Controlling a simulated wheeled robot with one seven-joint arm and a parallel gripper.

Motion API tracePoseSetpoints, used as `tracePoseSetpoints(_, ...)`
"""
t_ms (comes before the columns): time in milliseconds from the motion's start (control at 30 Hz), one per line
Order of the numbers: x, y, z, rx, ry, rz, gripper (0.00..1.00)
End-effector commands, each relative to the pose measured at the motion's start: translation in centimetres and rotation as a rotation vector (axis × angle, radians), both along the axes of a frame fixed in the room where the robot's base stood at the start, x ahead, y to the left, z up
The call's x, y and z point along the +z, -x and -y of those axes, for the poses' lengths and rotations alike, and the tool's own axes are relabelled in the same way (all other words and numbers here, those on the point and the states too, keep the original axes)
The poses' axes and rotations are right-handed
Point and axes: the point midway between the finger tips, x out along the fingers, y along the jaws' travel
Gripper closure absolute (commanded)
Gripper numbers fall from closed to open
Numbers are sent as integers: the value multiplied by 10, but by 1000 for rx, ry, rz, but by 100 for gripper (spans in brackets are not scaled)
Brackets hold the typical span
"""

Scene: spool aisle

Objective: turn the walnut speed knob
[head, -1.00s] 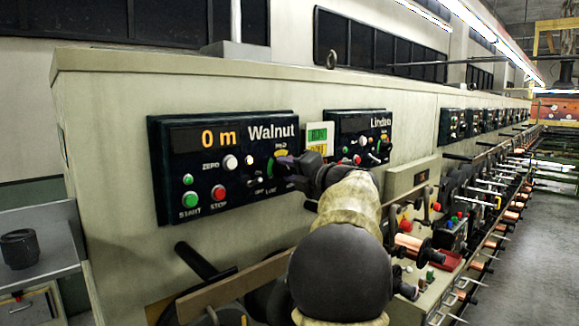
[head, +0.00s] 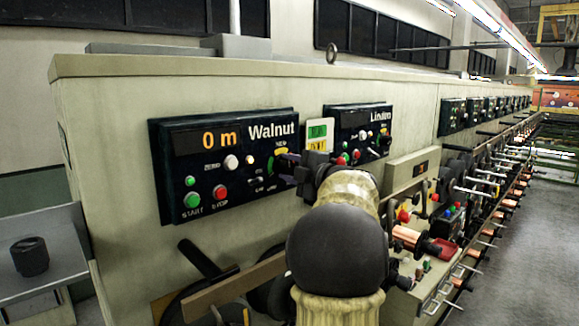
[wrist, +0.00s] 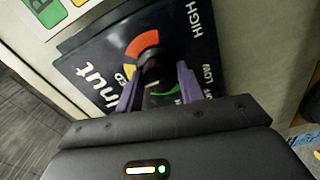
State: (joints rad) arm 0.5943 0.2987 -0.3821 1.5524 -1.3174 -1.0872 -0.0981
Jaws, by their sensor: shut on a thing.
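The Walnut panel (head: 228,165) is a dark blue box on the cream machine wall, with an orange "0 m" display (head: 220,139). My gripper (head: 288,161) is at the panel's right end and hides most of the speed knob in the head view. In the wrist view, my gripper (wrist: 157,84) has its two purple fingers on either side of the dark speed knob (wrist: 152,70) and is shut on it. An orange arc (wrist: 142,43) and a green arc (wrist: 166,92) show around the knob. The knob's pointer direction is unclear.
The Linden panel (head: 359,133) is just right of the gripper, with a green and yellow card (head: 318,134) between the panels. A red stop button (head: 220,192) and a green start button (head: 193,201) are at left. Copper spools (head: 409,236) line the right side.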

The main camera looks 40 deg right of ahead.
Motion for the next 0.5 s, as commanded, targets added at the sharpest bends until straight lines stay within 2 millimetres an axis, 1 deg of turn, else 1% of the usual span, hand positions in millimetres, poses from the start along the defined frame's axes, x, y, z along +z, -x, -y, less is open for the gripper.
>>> tracePoseSetpoints(333,-2,0,1,-4,-4,-3,85)
tracePoseSetpoints(367,-2,0,1,-4,-4,-3,57)
tracePoseSetpoints(433,-2,0,1,-3,-3,-3,43)
tracePoseSetpoints(467,-2,0,1,-3,-3,-3,41)
tracePoseSetpoints(500,-2,0,1,-3,-3,-3,41)
